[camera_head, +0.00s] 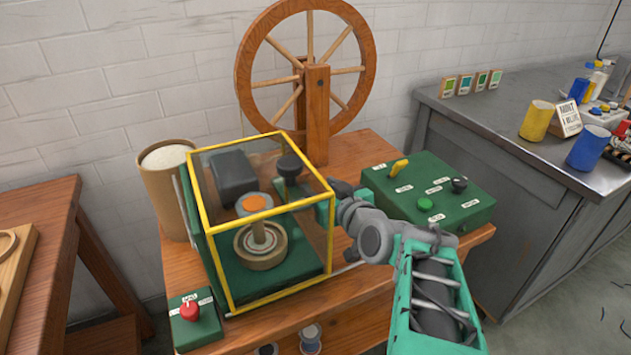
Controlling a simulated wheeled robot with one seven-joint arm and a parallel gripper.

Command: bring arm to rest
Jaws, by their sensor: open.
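My arm (436,283) reaches in from the lower right, with a green-and-grey forearm and a grey wrist. My gripper (342,192) is small and dark in this view, beside the right side of a yellow-framed clear case (215,262). It is open, and I see nothing held in it. I cannot tell whether it touches the case. Inside the case are a spool-like winder (262,250) with an orange top and a dark block (234,177).
A green control box (440,212) with a yellow lever stands close right of my wrist. A wooden spinning wheel (317,115) rises behind. A red button box (194,318) sits front left. A grey counter (480,125) holds yellow and blue cups at right.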

